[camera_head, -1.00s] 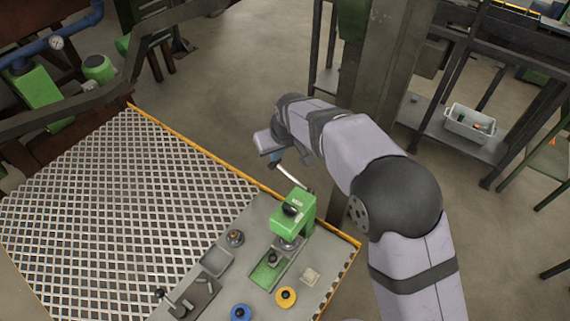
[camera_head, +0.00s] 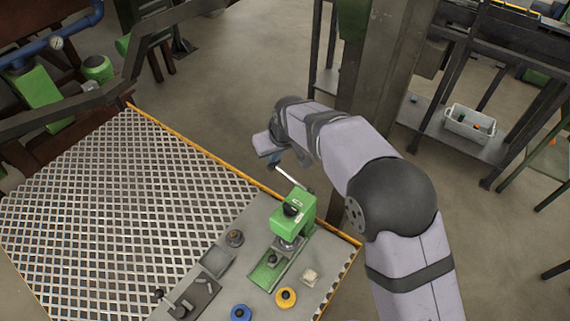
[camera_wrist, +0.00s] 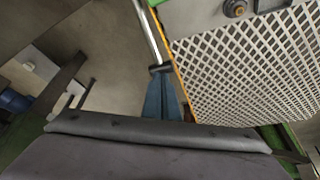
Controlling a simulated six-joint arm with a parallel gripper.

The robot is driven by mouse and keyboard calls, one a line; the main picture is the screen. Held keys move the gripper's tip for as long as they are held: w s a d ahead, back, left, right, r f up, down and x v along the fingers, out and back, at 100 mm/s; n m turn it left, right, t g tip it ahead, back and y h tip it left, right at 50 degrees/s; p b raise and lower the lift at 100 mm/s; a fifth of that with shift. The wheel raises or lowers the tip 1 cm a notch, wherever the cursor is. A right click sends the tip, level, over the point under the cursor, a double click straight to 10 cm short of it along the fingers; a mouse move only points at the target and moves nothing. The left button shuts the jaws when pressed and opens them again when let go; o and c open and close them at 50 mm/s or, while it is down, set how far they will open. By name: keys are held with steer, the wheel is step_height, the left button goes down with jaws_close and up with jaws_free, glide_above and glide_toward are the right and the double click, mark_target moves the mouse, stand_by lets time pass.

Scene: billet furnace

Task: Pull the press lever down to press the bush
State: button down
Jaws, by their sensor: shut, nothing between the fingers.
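The green press (camera_head: 294,214) stands at the right end of the bench. Its bright metal lever (camera_head: 295,179) sticks out past the bench's back edge, up and to the left. In the wrist view the lever (camera_wrist: 148,32) ends in a dark knob (camera_wrist: 160,69). My gripper (camera_wrist: 161,82) is shut and empty, its blue fingertips right at this knob; I cannot tell whether they touch. In the head view my gripper (camera_head: 272,160) is mostly hidden by my wrist. A small dark part (camera_head: 272,259), perhaps the bush, sits on the press's green base.
A grey tray (camera_head: 216,261), a blue ring (camera_head: 241,313), a yellow ring (camera_head: 286,297) and a pale block (camera_head: 310,276) are near the press. A white grating (camera_head: 110,220) covers the bench's left part. A steel column (camera_head: 385,75) stands behind my arm.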

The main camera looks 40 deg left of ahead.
steer(key=shift+s+a+f+b, duration=0.1)
steer(key=shift+f+b, duration=0.1)
steer(key=shift+f, duration=0.4)
steer(key=shift+a+f+b, duration=0.1)
steer(key=shift+f+b, duration=0.05)
steer(key=shift+f, duration=0.45)
stand_by(1.5)
steer(key=shift+a+r+p, duration=0.15)
steer(key=shift+r+p, duration=0.75)
steer(key=shift+r, duration=0.3)
steer(key=shift+r+p, duration=1.45)
steer(key=shift+r, duration=0.75)
step_height(320, 180, up, 5)
steer(key=p, duration=0.3)
steer(key=shift+p, duration=0.3)
steer(key=shift+w, duration=0.2)
